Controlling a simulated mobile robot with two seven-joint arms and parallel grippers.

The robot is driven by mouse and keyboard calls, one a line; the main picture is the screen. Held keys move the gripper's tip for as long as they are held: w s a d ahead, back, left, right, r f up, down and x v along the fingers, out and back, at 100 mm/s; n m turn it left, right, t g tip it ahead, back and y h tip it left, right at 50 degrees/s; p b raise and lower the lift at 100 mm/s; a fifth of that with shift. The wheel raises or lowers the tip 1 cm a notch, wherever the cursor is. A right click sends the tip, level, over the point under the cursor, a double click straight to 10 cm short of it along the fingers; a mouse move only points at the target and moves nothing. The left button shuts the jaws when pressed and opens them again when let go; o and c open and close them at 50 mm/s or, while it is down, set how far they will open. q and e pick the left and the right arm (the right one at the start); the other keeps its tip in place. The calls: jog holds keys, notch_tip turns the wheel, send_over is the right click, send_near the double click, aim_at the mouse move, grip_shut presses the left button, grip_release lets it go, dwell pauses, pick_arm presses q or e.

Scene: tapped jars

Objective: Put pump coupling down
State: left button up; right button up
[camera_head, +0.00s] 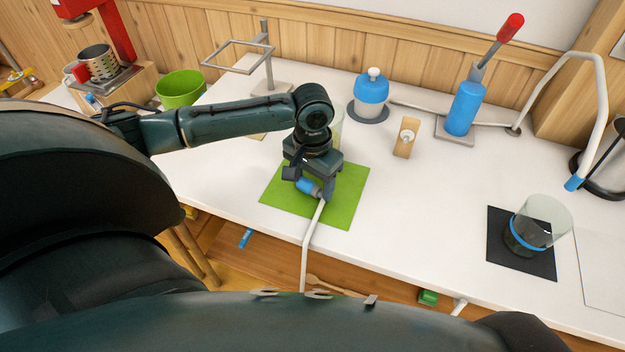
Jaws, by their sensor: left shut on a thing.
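The pump coupling (306,185) is a small blue cylinder on the end of a white hose (311,236). My left gripper (314,190) is shut on it, over the green mat (347,208). The coupling is low over the mat; I cannot tell whether it touches. The jaws hide part of it. The hose runs from the coupling over the table's front edge and hangs down. My right gripper is not in view.
A blue lidded jar (371,92), a wooden block (406,137) and a blue pump with a red handle (463,108) stand behind. A glass jar (540,222) stands on a black mat (500,257) at the right. The white table (430,205) between the mats is clear.

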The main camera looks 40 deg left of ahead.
aim_at(312, 184)
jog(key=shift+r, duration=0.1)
pick_arm(q)
jog(key=o, duration=1)
jog(key=shift+f, duration=0.15)
notch_tip(312, 184, up, 12)
jog(key=shift+r+p, duration=0.2)
jog(key=shift+p, duration=0.65)
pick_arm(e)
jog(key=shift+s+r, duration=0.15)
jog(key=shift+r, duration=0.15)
pick_arm(q)
jog(key=shift+s, duration=0.1)
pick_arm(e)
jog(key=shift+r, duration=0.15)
